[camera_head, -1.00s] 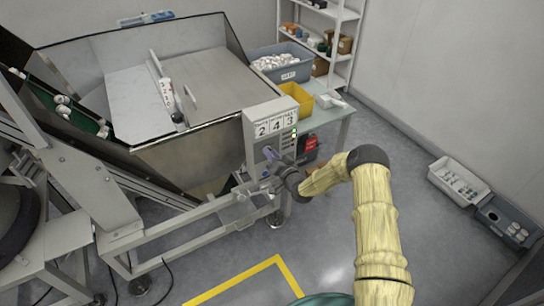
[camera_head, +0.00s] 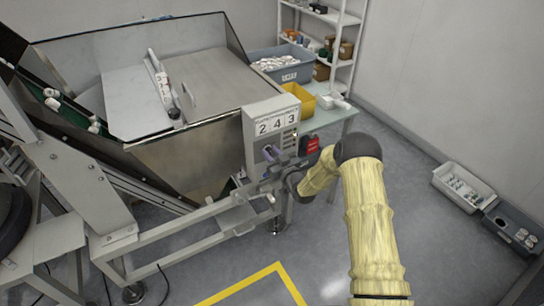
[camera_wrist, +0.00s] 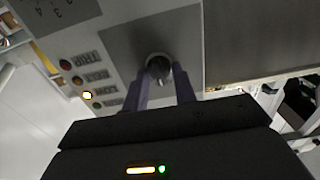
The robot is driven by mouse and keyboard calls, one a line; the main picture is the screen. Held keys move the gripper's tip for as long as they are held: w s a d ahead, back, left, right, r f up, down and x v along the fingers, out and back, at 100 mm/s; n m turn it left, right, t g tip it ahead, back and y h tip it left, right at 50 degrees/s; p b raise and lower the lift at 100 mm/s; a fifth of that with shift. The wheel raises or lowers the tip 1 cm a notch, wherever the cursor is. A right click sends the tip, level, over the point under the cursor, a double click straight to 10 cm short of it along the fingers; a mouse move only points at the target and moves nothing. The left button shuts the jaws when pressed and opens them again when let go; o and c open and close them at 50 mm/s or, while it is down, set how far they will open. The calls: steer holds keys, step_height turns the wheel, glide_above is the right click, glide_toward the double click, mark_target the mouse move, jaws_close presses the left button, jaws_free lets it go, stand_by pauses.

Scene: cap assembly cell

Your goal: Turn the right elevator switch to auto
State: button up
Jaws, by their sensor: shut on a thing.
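The switch (camera_wrist: 160,68) is a dark round knob on a grey plate of the control box, seen close up in the wrist view. My gripper (camera_wrist: 166,88) has its two purple fingers on either side of the knob and is shut on it. In the head view my gripper (camera_head: 270,158) is at the front of the control box (camera_head: 262,112), which carries the number 243. The knob is hidden there. The wrist view is tilted, and I cannot read the switch positions.
A steel hopper (camera_head: 180,90) stands left of the box. A table behind it holds a yellow bin (camera_head: 299,97) and a blue-grey bin (camera_head: 287,70).

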stand_by(0.3)
steer(key=o, duration=1)
steer(key=b+v, duration=0.1)
steer(key=v, duration=1.6)
steer(key=shift+s+d, duration=0.15)
steer(key=shift+d, duration=0.05)
